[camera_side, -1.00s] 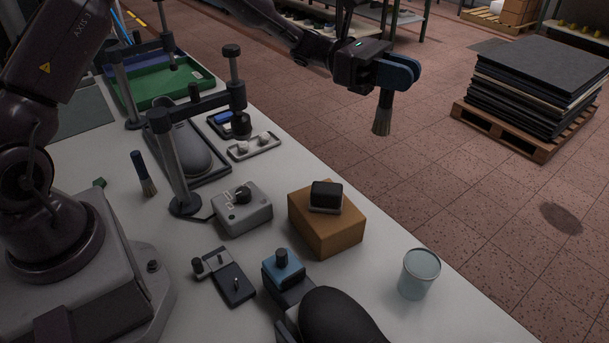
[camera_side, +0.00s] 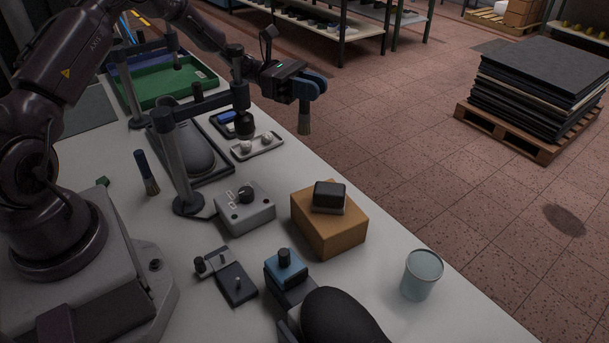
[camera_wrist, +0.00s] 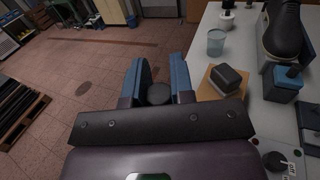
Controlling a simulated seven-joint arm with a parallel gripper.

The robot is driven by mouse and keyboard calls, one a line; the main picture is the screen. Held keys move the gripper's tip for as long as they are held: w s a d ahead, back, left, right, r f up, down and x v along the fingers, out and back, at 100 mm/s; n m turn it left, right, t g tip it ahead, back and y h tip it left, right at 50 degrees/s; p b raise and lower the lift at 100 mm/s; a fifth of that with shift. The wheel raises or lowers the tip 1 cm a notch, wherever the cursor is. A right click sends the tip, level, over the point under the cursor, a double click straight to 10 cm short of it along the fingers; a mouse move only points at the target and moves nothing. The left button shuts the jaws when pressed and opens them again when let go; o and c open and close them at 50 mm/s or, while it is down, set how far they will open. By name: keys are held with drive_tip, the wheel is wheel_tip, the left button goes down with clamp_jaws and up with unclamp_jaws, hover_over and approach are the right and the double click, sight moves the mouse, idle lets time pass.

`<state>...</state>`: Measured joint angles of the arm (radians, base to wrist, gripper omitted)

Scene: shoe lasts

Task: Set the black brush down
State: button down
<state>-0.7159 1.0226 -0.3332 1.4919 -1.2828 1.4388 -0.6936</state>
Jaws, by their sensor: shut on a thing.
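My gripper (camera_side: 310,86) is shut on the black brush and holds it upright with its bristles (camera_side: 304,123) pointing down. The brush hangs in the air, touching nothing below, near the table's far right edge in the side view. Its handle is mostly hidden between the blue fingers there. In the wrist view my gripper (camera_wrist: 161,76) shows the dark round end of the brush (camera_wrist: 158,94) between its two fingers.
An orange-brown box (camera_side: 330,230) with a black block (camera_side: 330,195) on it, a grey control box (camera_side: 245,212), a translucent cup (camera_side: 421,277) and a dark shoe last (camera_side: 340,320) stand on the table.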

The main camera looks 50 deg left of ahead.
wheel_tip(320, 180, down, 12)
drive_tip(key=shift+f, duration=0.15)
idle(0.3)
drive_tip(key=c, duration=1)
unclamp_jaws()
drive_tip(key=shift+f, duration=0.1)
drive_tip(key=v, duration=1.2)
